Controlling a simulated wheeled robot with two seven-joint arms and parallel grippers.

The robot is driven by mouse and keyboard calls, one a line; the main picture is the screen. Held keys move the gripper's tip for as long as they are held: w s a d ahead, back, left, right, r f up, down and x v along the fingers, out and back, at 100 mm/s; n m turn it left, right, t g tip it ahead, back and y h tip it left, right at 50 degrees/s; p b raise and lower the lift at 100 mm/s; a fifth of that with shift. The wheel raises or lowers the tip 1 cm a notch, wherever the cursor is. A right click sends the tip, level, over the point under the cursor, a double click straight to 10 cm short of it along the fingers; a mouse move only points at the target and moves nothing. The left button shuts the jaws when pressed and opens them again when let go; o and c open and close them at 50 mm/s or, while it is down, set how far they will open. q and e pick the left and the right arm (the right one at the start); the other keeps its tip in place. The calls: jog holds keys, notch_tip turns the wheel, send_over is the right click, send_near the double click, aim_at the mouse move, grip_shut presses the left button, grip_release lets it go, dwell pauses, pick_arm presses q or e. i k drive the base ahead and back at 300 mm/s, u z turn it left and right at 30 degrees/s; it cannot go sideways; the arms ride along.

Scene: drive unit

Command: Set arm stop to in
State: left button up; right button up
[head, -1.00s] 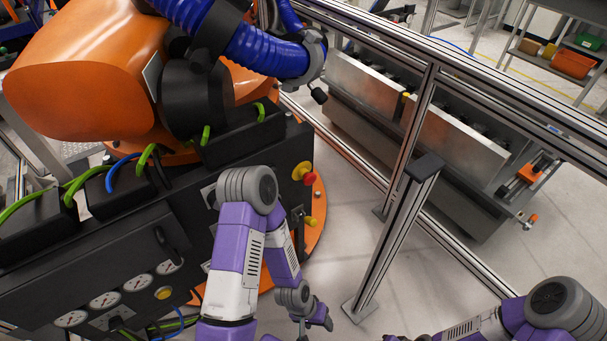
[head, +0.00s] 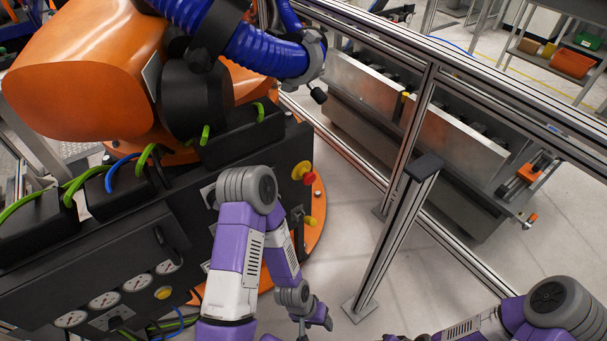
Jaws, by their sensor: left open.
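A red mushroom-shaped button (head: 301,170) with yellow around it sticks out from the right end of the black drive unit (head: 120,255); it looks like the arm stop. I cannot tell from here whether it is in or out. A smaller yellow knob (head: 310,221) sits below it. My left gripper (head: 304,328) is at the bottom middle, well below the button and apart from it. It is open and its tips are partly cut off by the frame edge. My right arm shows at the lower right; its gripper is out of view.
A large orange robot arm (head: 85,70) with a blue hose (head: 262,48) stands above the unit. A metal post (head: 395,240) and a rail fence (head: 470,75) stand to the right. Light floor lies open between the unit and the post.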

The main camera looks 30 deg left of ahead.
aim_at(309, 180)
jog(key=u, duration=0.3)
jog(key=k, duration=0.4)
jog(key=u, duration=0.9)
jog(key=i, duration=0.3)
jog(key=z, duration=0.9)
jog(key=i, duration=0.6)
jog(key=z, duration=0.5)
